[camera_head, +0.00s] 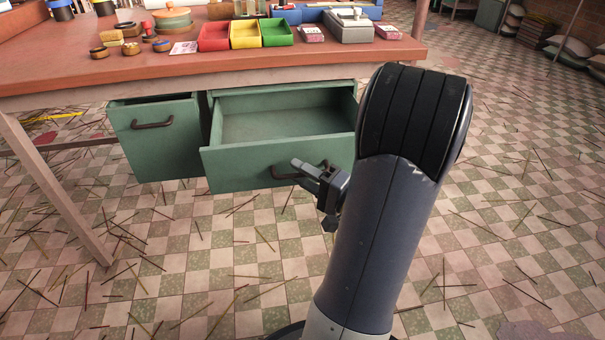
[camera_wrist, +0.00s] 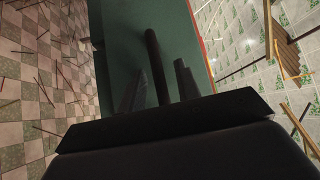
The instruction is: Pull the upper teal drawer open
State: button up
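The wide teal drawer (camera_head: 250,168) under the table is pulled well out in the head view, and the part of its inside that shows is empty. Its front has a dark bar handle (camera_head: 285,175). My gripper (camera_head: 308,172) is at the right part of this handle, with my arm covering the drawer's right end. In the wrist view, the handle (camera_wrist: 155,60) runs between the two fingers of my gripper (camera_wrist: 160,85), against the teal front (camera_wrist: 118,45). The fingers stand apart, with a gap visible on each side of the bar.
A second teal drawer (camera_head: 157,150) at the left stands slightly out, with its own handle. The wooden tabletop (camera_head: 120,70) above carries red, yellow and green bins (camera_head: 246,34) and small items. Thin sticks are scattered over the checkered floor (camera_head: 200,260).

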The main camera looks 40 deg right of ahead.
jog(key=p+v, duration=0.1)
jog(key=v, duration=1)
jog(key=shift+w, duration=0.15)
dwell(0.7)
jog(key=shift+b+x, duration=0.5)
jog(key=shift+x, duration=4.9)
